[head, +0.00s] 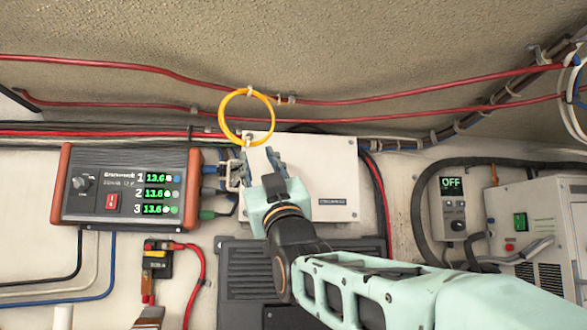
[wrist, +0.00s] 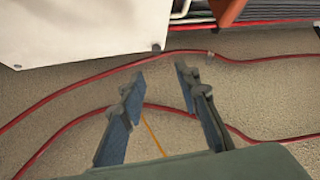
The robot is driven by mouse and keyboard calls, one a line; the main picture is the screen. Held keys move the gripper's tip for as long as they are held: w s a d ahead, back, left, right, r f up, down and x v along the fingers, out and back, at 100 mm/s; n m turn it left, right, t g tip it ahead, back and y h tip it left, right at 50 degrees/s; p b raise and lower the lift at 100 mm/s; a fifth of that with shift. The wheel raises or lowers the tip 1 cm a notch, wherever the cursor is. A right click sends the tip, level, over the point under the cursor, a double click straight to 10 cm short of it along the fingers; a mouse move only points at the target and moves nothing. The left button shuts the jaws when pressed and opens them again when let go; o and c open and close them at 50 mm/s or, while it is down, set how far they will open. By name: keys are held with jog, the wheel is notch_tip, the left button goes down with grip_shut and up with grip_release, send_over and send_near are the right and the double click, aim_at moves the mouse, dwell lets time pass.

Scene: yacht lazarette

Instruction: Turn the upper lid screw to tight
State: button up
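A white box with a flat lid (head: 325,175) is on the wall behind my gripper in the head view. Its lid also fills the upper left of the wrist view (wrist: 80,30). A small dark screw (wrist: 155,47) shows at a lid corner in the wrist view, just beyond the gap between my fingertips. Another screw (wrist: 17,67) is at the corner farther left. My gripper (head: 260,157) is at the lid's upper left area in the head view. In the wrist view its fingers (wrist: 160,75) are apart with nothing held. Whether either screw is tight cannot be told.
A yellow ring (head: 228,100) hangs by the red cables (head: 150,69) just above the box. A charger with green readouts (head: 125,186) is left of it. A dark vented unit (head: 240,270) is below. A box reading OFF (head: 451,205) is at right.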

aim_at(250, 135)
jog(key=p+x, duration=0.4)
jog(key=x, duration=0.6)
jog(key=shift+w+d, duration=0.15)
jog(key=shift+w, duration=0.05)
grip_shut()
